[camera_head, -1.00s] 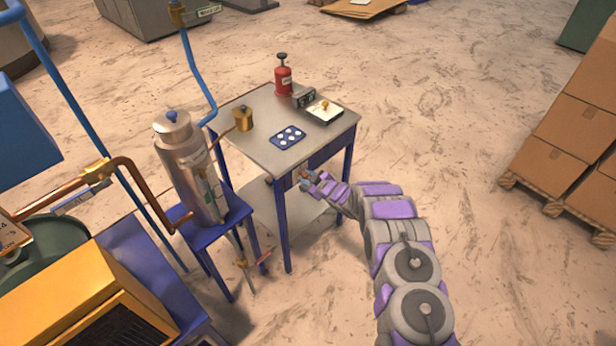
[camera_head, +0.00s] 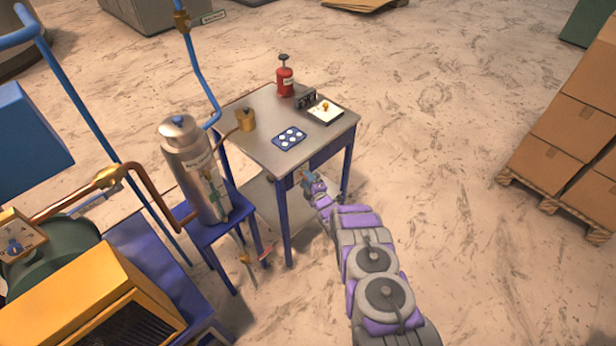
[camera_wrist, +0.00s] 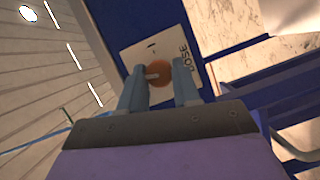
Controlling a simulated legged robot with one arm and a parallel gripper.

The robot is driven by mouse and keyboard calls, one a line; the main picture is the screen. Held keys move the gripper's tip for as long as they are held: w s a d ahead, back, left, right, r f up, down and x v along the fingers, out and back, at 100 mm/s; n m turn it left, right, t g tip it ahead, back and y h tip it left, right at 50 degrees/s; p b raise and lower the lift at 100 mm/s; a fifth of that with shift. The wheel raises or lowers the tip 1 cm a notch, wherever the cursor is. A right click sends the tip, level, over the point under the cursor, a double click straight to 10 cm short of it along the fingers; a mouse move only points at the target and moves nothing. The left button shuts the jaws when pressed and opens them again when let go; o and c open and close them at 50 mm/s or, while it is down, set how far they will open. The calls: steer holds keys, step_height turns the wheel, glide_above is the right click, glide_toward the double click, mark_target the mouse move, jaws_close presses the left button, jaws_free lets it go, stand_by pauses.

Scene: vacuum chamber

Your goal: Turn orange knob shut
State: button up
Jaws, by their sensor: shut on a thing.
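The orange knob (camera_wrist: 158,68) is round, with a pale pointer mark on its left side. It sits on a cream label plate (camera_wrist: 135,52) whose printed word is partly readable, ending in "LOSE". The plate is on a blue panel of the table. My gripper (camera_wrist: 159,77) is shut on the knob, with one blue-grey finger on each side of it. In the head view my gripper (camera_head: 310,180) is at the front side of the table, just below its top, and the knob is too small to make out clearly.
The metal-topped table (camera_head: 255,145) carries a red canister (camera_head: 285,80), a brass pot (camera_head: 245,121), a blue tray with white discs (camera_head: 289,139) and a small white-topped box (camera_head: 325,112). A silver cylinder (camera_head: 195,165) stands at left. Stacked cartons (camera_head: 560,145) are at right. Floor between is clear.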

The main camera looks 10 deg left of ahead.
steer(key=shift+s+a+f+n+t, duration=0.1)
steer(key=shift+f+n+t, duration=0.1)
steer(key=shift+n, duration=0.4)
steer(key=shift+s+a+f+n+t, duration=0.1)
steer(key=shift+f+n, duration=0.1)
steer(key=shift+n, duration=0.4)
steer(key=shift+y, duration=0.3)
steer(key=o, duration=1)
steer(key=shift+r, duration=0.1)
steer(key=shift+o, duration=0.2)
steer(key=shift+d, duration=0.1)
steer(key=p+v, duration=0.4)
steer(key=v, duration=1.3)
steer(key=shift+f, duration=0.2)
